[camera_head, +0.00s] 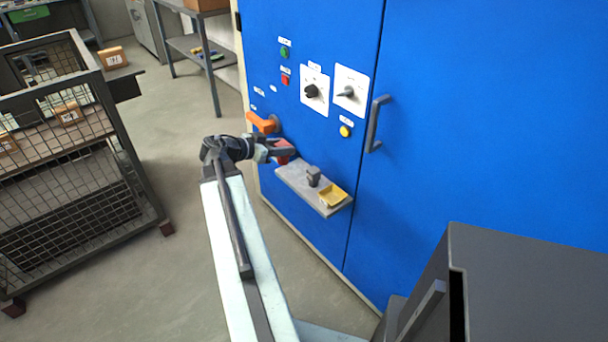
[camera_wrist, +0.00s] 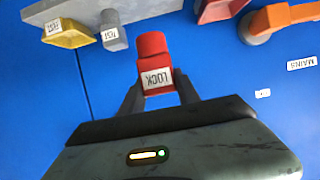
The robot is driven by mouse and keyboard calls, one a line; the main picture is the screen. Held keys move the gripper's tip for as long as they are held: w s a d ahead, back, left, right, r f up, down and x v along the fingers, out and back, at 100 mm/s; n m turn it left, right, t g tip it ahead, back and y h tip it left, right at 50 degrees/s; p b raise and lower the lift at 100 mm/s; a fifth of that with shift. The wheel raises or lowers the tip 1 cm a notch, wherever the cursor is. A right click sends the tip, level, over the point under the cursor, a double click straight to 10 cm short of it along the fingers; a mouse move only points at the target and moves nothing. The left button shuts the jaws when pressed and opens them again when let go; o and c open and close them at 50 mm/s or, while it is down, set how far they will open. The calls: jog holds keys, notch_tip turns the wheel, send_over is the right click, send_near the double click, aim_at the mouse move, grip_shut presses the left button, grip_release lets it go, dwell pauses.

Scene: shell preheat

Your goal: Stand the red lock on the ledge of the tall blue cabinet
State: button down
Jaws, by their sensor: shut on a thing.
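The red lock (camera_wrist: 152,50) with a white LOCK label sits between the two fingers of my gripper (camera_wrist: 158,82) in the wrist view, and the gripper is shut on it. In the head view my gripper (camera_head: 286,150) is close to the front of the tall blue cabinet (camera_head: 440,130), at the left end of the grey ledge (camera_head: 295,180). There the fingers partly hide the red parts. The ledge (camera_wrist: 145,8) also shows at the top left of the wrist view. The lock appears apart from the ledge there.
A grey labelled piece (camera_head: 313,177) and a yellow tray (camera_head: 333,197) are on the ledge. An orange handle (camera_head: 262,123) is above left; a red fixture (camera_wrist: 218,10) is beside it in the wrist view. A mesh cart (camera_head: 75,160) stands left. The ledge's left part looks bare.

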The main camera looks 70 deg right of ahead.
jog(key=s+d+r, duration=0.1)
jog(key=s+d, duration=0.3)
jog(key=d, duration=0.2)
jog(key=f+b, duration=0.6)
jog(key=f, duration=0.1)
jog(key=f+b, duration=0.3)
jog(key=b, duration=0.1)
jog(key=shift+s+a+f, duration=0.15)
jog(key=shift+s, duration=0.1)
jog(key=shift+r, duration=0.25)
jog(key=shift+f, duration=0.2)
jog(key=c, duration=0.9)
grip_release()
